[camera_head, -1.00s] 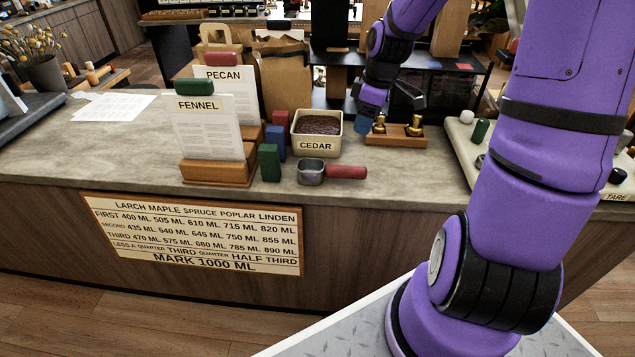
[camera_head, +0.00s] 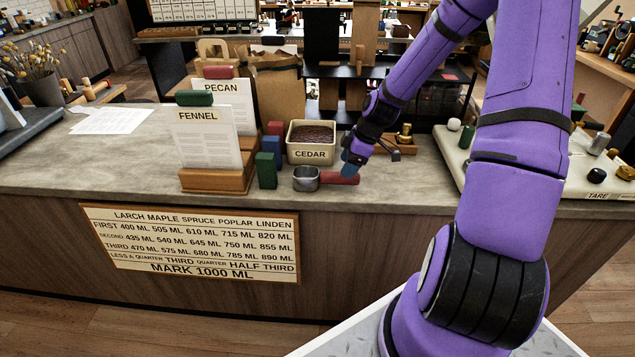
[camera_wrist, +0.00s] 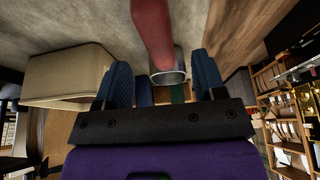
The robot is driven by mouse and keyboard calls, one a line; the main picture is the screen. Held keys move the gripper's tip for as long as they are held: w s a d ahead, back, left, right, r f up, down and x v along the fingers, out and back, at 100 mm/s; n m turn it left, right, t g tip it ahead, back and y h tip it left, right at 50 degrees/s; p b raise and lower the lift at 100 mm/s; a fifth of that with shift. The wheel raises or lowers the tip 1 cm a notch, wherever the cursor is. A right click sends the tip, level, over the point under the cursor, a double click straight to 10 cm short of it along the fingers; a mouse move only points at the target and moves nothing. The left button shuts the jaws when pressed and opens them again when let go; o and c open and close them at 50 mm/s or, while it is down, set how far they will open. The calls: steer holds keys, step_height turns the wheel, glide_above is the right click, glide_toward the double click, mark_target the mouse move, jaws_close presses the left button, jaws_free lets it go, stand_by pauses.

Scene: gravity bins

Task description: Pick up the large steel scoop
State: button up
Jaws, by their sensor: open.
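The steel scoop (camera_head: 306,179) lies on the counter near its front edge, its cup to the left and its red handle (camera_head: 341,178) pointing right. My gripper (camera_head: 352,168) is low at the right end of the handle. In the wrist view my gripper (camera_wrist: 162,64) is open, with blue fingers on both sides. The red handle (camera_wrist: 152,30) lines up with the gap between them, and the scoop's cup (camera_wrist: 168,77) shows past it. No grip shows; I cannot tell whether the fingers touch the handle.
The CEDAR bin (camera_head: 311,155) stands just behind the scoop and also shows in the wrist view (camera_wrist: 62,78). Green (camera_head: 266,170) and blue blocks stand left of the cup, beside the FENNEL card holder (camera_head: 215,181). A wooden tray with brass weights (camera_head: 404,135) is behind my gripper.

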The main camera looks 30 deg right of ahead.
mark_target(340, 177)
steer(key=shift+x, duration=2.8)
jaws_close()
